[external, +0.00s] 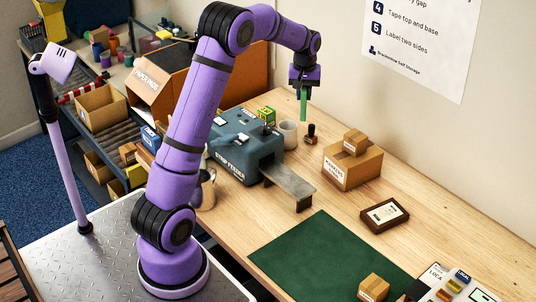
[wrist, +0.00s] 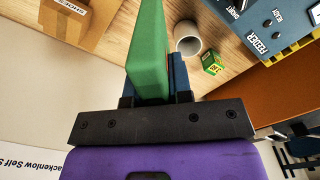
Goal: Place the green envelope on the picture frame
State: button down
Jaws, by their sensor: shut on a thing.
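My gripper (external: 304,84) is shut on the green envelope (external: 303,105), which hangs upright below the fingers, in the air above the back of the table. In the wrist view the green envelope (wrist: 149,50) stands between the jaws and hides most of the fingers (wrist: 155,90). The picture frame (external: 384,215) is dark brown with a pale inside. It lies on the table at the right, apart from my gripper and lower. It does not show in the wrist view.
A strip feeder (external: 245,145) with a grey chute (external: 290,184) stands mid-table. A cup (external: 288,134), a stamp (external: 311,135) and stacked cartons (external: 352,167) are near the wall. A green mat (external: 320,257) and small box (external: 373,288) lie in front.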

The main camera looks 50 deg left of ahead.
jog(key=s+d+m, duration=0.3)
jog(key=s+d, duration=0.1)
jog(key=d, duration=0.6)
jog(key=s+d+m, duration=0.3)
jog(key=s+d, duration=0.1)
jog(key=d, duration=0.6)
jog(key=s+d+m, duration=0.3)
jog(key=s+d, duration=0.1)
jog(key=d, duration=0.6)
send_over(386, 213)
notch_tip(386, 213, down, 16)
jog(key=shift+a+f, duration=0.1)
jog(key=shift+f, duration=1.7)
jog(key=c, duration=1)
grip_release()
jog(key=shift+f, duration=0.15)
jog(key=shift+c, duration=0.2)
